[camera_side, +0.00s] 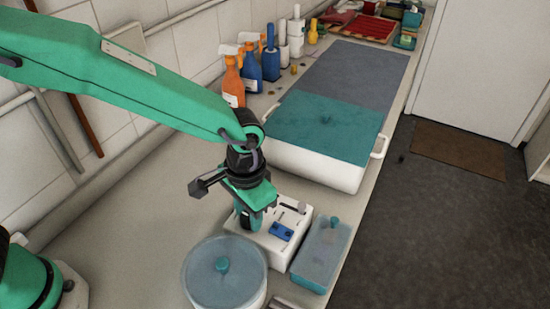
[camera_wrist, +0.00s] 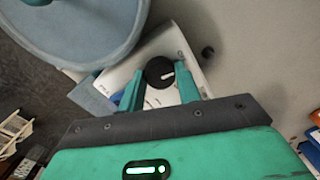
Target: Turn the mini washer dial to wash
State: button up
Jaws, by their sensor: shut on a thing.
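The mini washer is a small white box (camera_side: 276,256) on the counter in the side view, and its white panel (camera_wrist: 172,40) shows in the wrist view. Its round black dial (camera_wrist: 159,72) has a white pointer mark, which points to the right in the wrist view. My gripper (camera_side: 247,222) reaches down to the left part of the box in the side view. In the wrist view my gripper (camera_wrist: 160,78) has one finger on each side of the dial and is shut on it. In the side view my gripper hides the dial. Dial labels are not readable.
A round lidded pot (camera_side: 225,272) stands close in front of the washer. A lidded blue container (camera_side: 322,256) is on its right. A large white tub with a teal lid (camera_side: 325,125) is behind. Spray bottles (camera_side: 233,84) line the wall. The counter left of my gripper is clear.

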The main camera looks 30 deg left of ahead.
jog(key=m, duration=0.6)
jog(key=shift+d, duration=0.2)
dwell(0.4)
jog(key=o, duration=1)
jog(key=shift+a, duration=0.1)
jog(key=shift+c, duration=0.2)
jog(key=shift+r, duration=0.1)
jog(key=shift+s+r, duration=0.1)
jog(key=shift+r, duration=3.75)
